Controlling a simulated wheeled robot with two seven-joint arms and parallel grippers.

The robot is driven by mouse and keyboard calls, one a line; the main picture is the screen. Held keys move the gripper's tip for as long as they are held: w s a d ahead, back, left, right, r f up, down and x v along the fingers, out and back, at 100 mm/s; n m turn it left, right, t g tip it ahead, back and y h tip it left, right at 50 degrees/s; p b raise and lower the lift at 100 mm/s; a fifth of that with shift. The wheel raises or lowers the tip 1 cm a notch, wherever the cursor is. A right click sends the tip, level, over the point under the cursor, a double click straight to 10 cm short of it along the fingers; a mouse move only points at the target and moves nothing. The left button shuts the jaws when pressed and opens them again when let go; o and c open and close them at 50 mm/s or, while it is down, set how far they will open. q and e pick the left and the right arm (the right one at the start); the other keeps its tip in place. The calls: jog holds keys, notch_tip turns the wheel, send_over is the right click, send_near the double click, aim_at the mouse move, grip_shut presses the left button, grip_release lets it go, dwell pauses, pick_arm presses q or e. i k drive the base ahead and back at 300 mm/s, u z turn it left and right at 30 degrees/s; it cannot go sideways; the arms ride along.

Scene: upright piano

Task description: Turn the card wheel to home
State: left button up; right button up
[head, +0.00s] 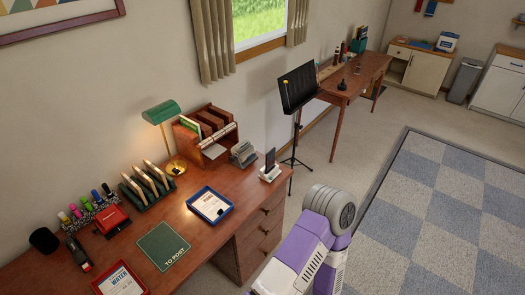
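A small grey rotary card file, which looks like the card wheel (243,154), stands at the back right of the wooden desk (235,215). It is beside the wooden organizer and close to the wall. Its cards are too small to read, so I cannot tell which one it shows. A purple and white link of my own arm, with a grey round joint, rises at the bottom to the right of the desk, well apart from the card wheel. Neither of my grippers is in view.
A green lamp (161,113), a wooden organizer (206,130) and a phone on a white stand (270,168) are near the wheel. A blue tray (210,205) and green mat (163,246) lie in front. A music stand (298,88) stands behind the desk's right end.

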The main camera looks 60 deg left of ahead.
aim_at(244, 150)
jog(key=i, duration=1.35)
jog(key=u, duration=2.05)
